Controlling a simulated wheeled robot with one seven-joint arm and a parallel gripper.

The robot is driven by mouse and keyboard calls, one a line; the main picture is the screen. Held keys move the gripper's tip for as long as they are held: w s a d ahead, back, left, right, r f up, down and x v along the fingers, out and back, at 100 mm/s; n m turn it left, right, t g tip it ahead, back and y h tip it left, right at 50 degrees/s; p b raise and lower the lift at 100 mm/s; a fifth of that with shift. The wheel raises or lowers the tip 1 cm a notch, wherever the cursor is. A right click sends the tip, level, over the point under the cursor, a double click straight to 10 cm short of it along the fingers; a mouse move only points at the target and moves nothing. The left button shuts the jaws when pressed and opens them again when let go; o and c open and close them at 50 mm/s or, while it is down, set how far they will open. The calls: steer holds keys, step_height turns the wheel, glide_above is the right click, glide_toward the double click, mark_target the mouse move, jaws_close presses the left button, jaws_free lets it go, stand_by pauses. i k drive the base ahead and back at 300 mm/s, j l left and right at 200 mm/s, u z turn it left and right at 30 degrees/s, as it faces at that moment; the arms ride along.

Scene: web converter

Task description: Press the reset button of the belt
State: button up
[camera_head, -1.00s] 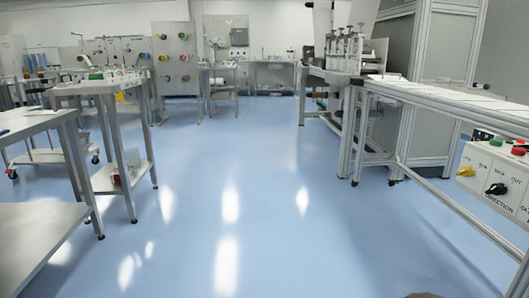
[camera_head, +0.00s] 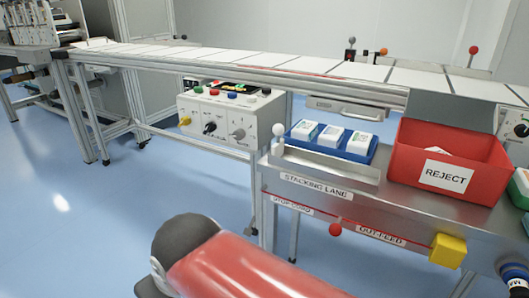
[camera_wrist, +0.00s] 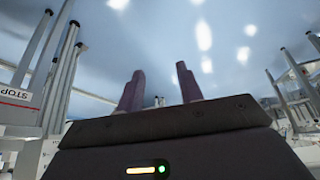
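The belt (camera_head: 270,63) carries white flat pieces in a row and runs from the back left to the right in the head view. A white control box (camera_head: 221,120) hangs at its near side. Its top holds several small coloured buttons, among them a red one (camera_head: 214,92) and a blue one (camera_head: 232,95). Their labels are too small to read, so I cannot tell which is reset. Its front has yellow, black and grey knobs. My gripper (camera_wrist: 158,88) shows in the wrist view with two purple fingers apart and nothing between them. It is away from the box.
Right of the box stands a metal bench (camera_head: 330,205) marked STACKING LANE and OUT-FEED. It bears a blue tray (camera_head: 362,157) with white packs and a red REJECT bin (camera_head: 470,155). A yellow block (camera_head: 448,250) sticks out at its front. The blue floor at left is clear.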

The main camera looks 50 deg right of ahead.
mark_target(231, 95)
steer(key=z, duration=1.35)
